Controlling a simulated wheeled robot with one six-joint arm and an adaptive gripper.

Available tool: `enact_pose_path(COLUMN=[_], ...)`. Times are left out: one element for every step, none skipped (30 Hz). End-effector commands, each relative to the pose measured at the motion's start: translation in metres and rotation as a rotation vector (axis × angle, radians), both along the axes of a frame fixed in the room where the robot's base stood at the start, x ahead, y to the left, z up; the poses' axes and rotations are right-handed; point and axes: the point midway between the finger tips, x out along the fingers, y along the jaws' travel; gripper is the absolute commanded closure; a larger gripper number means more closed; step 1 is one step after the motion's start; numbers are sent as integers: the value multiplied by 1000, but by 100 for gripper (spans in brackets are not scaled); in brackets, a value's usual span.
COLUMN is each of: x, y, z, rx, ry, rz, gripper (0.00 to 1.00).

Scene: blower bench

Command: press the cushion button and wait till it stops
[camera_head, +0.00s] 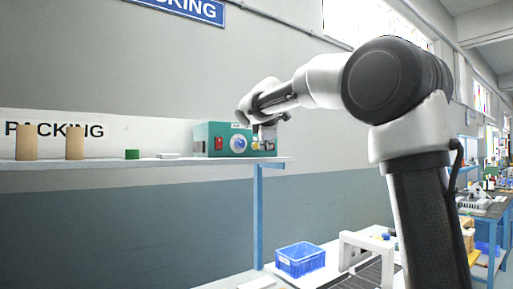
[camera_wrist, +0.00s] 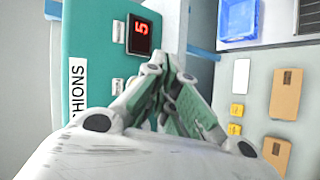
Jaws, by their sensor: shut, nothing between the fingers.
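The teal blower machine (camera_head: 208,131) stands on the wall shelf in the head view, with a red switch (camera_head: 219,144), a round blue-and-white dial (camera_head: 238,143) and a yellow button (camera_head: 255,145) on its front. My gripper (camera_head: 267,143) is at the right end of its front, fingers pointing down. In the wrist view the teal panel (camera_wrist: 88,30) carries a label (camera_wrist: 77,95) ending in "SHIONS" and a red display (camera_wrist: 139,37) that looks like 5. My gripper (camera_wrist: 160,70) is shut and empty over the panel edge. The cushion button is not clearly visible; contact cannot be told.
The shelf (camera_head: 120,163) also holds two brown cylinders (camera_head: 26,142) (camera_head: 75,142), a green piece (camera_head: 132,154) and a white stack (camera_head: 167,156). Below are a blue crate (camera_head: 300,260) and a white frame (camera_head: 368,243).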

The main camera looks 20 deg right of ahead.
Motion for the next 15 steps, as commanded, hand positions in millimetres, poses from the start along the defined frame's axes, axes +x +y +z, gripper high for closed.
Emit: enact_pose_path(x=[-1, -2, -5, -7, -10, -14, -17, -20, -24, -27, -30, -33, -36, -39, -42], y=[0, -1, -2, -2, -3, -5, -6, -7, -8, -9, -10, -11, -12, -13, -14], z=[0, 0, 1, 1, 1, 1, 1, 1, 0, 1, 1, 0, 0, 1, 1], rx=[0, 0, 0, 0, 0, 1, 1, 0, 0, 1, 1, 0, 0, 1, 1], ry=[0, 0, -1, -1, 0, -1, -1, 0, 0, -1, -1, 0, 0, -1, 0], rz=[0, 0, 0, 0, 0, 0, 0, 0, 0, 0, 0, 0, 0, 0, -1], gripper=[100, 100, 100, 100, 100, 100, 100, 100, 100, 100, 100, 100, 100, 100, 100])
